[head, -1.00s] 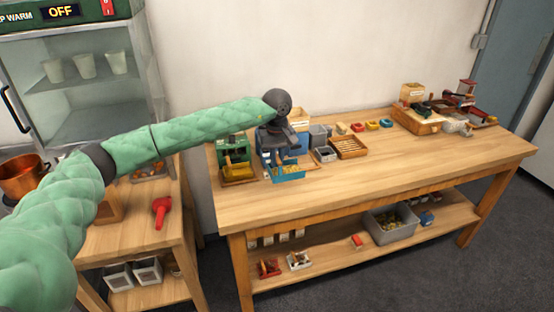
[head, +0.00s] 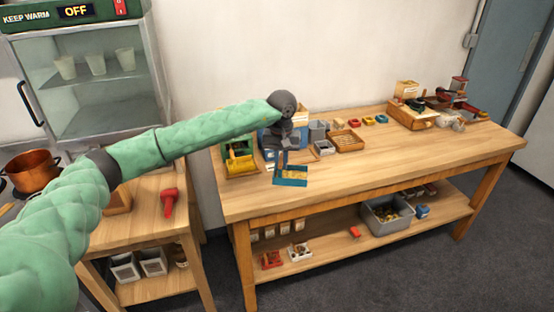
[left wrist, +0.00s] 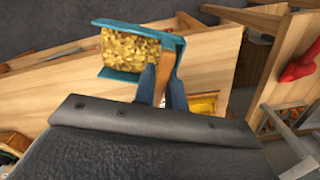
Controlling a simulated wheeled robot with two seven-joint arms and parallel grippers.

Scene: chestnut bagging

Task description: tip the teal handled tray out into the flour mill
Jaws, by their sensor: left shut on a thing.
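The teal handled tray (head: 291,182) hangs below my left gripper (head: 283,158) at the left end of the workbench. Whether it still touches the bench top I cannot tell. In the left wrist view the tray (left wrist: 118,76) is full of yellow pieces, and its brown handle stands between the fingers of my left gripper (left wrist: 161,88), shut on it. A blue machine (head: 266,139) stands just behind the gripper, partly hidden. A green machine (head: 231,152) with a yellow tray stands to its left. Which machine is the flour mill I cannot tell. My right gripper is not in view.
Small containers and a slatted wooden tray (head: 348,148) stand behind the teal tray to the right. More machines and a wooden box (head: 412,117) crowd the bench's far right. The bench's front middle is clear. A red tool (head: 169,201) lies on the left side table.

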